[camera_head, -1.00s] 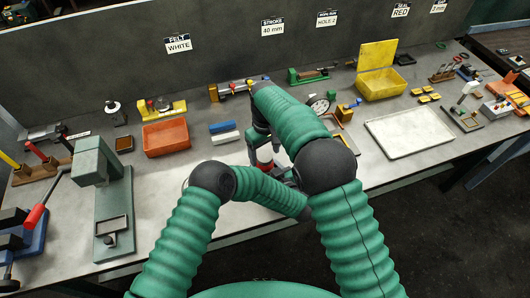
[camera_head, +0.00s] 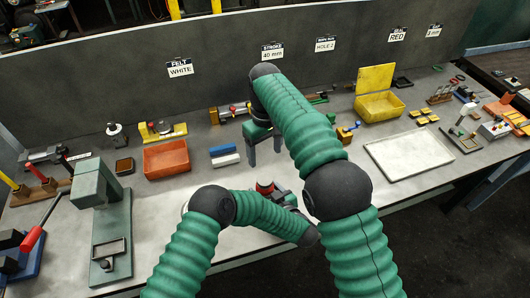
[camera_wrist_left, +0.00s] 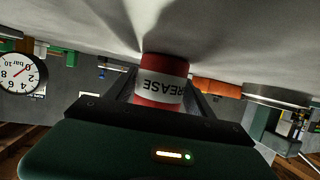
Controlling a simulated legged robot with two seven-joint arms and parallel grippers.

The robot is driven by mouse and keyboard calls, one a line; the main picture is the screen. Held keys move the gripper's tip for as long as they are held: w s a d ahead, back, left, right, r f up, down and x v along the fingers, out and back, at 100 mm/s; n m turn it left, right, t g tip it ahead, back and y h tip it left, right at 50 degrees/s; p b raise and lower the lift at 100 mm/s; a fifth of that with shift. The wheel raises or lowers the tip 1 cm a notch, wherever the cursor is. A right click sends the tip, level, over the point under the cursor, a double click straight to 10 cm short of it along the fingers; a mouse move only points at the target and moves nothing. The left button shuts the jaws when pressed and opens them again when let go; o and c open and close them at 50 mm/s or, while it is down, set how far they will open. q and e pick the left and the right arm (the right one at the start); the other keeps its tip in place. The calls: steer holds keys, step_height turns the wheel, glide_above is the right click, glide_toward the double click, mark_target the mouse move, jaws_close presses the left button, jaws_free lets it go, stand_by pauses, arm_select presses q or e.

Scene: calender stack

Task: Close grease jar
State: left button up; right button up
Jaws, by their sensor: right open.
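The grease jar (camera_head: 265,187) is red with a white label and stands on the bench, partly hidden by my left arm. In the left wrist view the jar (camera_wrist_left: 162,85) appears upside down, between the fingers of my left gripper (camera_wrist_left: 163,100), which seem to touch both its sides. My right gripper (camera_head: 265,152) is open and empty, fingers pointing down, beyond the jar in the head view and apart from it. I cannot tell whether the jar's lid is on.
A blue and a white block (camera_head: 224,159) lie left of my right gripper. An orange bin (camera_head: 167,158), a green press (camera_head: 98,200), a white tray (camera_head: 440,154) and a yellow box (camera_head: 380,106) stand around. A dial gauge (camera_wrist_left: 22,72) shows in the left wrist view.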

arm_select(q)
steer(key=o, duration=0.3)
steer(key=b+v, duration=0.1)
steer(key=v, duration=1.6)
steer(key=shift+f, duration=0.15)
